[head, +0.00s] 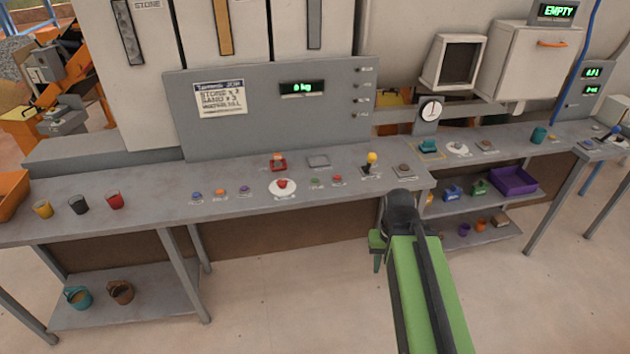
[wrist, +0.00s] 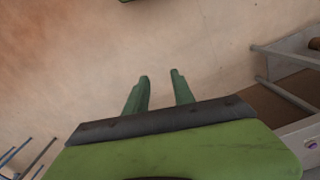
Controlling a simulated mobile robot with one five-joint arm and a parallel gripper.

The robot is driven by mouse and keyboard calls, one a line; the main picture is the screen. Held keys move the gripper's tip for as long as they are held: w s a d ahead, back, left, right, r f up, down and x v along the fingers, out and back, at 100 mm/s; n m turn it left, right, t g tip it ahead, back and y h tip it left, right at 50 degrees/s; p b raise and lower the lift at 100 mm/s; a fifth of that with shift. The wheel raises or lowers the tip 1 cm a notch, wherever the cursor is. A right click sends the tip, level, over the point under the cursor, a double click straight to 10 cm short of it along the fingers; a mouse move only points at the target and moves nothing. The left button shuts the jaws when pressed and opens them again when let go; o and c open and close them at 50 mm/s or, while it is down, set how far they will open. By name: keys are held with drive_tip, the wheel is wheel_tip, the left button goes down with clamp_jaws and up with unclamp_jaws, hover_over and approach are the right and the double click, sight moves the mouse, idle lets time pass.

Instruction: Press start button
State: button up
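Several small buttons sit in a row on the grey bench top in the head view. A green button (head: 316,181) and a small red button (head: 337,179) are right of a larger red button (head: 283,184) on a white disc. Blue (head: 197,195), orange (head: 220,192) and purple (head: 244,189) buttons are to its left. Their labels are too small to read, so I cannot tell which is start. My gripper (head: 378,246) is in front of the bench, apart from the buttons. In the wrist view its two green fingers (wrist: 160,78) are apart and empty, over floor.
A yellow-topped lever (head: 371,160) and a red device (head: 278,163) stand on the bench. Cups (head: 78,204) are at the left. A grey panel (head: 270,105) reads "0 kg" behind. A lower shelf with a purple tray (head: 514,181) is at the right. The front floor is clear.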

clamp_jaws()
idle(1.3)
